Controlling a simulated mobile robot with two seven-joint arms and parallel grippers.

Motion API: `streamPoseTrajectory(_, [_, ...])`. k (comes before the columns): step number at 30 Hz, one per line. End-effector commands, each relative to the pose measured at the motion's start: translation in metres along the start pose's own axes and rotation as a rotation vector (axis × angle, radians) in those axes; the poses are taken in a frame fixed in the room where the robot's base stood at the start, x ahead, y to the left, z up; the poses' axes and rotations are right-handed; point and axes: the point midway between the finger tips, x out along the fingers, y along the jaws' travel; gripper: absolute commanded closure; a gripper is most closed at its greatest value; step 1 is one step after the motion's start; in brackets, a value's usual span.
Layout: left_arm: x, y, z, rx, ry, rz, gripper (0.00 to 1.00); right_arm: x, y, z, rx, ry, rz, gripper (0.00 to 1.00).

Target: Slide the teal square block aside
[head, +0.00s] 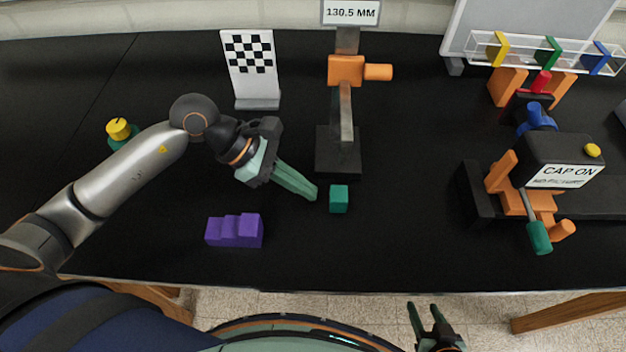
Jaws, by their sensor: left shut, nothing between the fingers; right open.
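The teal square block (339,199) sits on the black table, in front of the dark base of the height gauge. My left gripper (314,194) is shut and empty. Its green fingertips point right and down, just left of the block, with a small gap seeming to show between them; I cannot tell for sure whether they touch. My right gripper (424,309) is open and empty at the bottom of the view, in front of the table's front edge.
A height gauge (346,120) with an orange slider stands behind the block. A purple stepped block (235,230) lies front left. A checkerboard stand (252,70) is behind my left gripper. An orange-and-black fixture (545,170) stands right. The table between block and fixture is clear.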

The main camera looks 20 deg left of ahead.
Motion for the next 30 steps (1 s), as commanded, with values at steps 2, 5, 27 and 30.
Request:
streamPoseTrajectory(2, [0.005, 0.0, 0.007, -0.002, -0.002, -0.002, 1.0, -0.003, 0.0, -0.004, 0.0, 0.001, 0.0, 0.5])
streamPoseTrajectory(5, [0.009, 0.0, 0.011, -0.001, -0.001, -0.001, 1.0, -0.004, 0.0, -0.006, -0.001, 0.002, 0.0, 0.5])
streamPoseTrajectory(27, [0.037, 0.0, 0.036, 0.001, 0.0, -0.001, 1.0, 0.003, 0.001, -0.001, -0.001, 0.005, 0.001, 0.5])
streamPoseTrajectory(30, [0.038, 0.0, 0.037, -0.002, 0.001, -0.001, 1.0, 0.002, 0.001, -0.001, -0.001, 0.005, 0.001, 0.5])
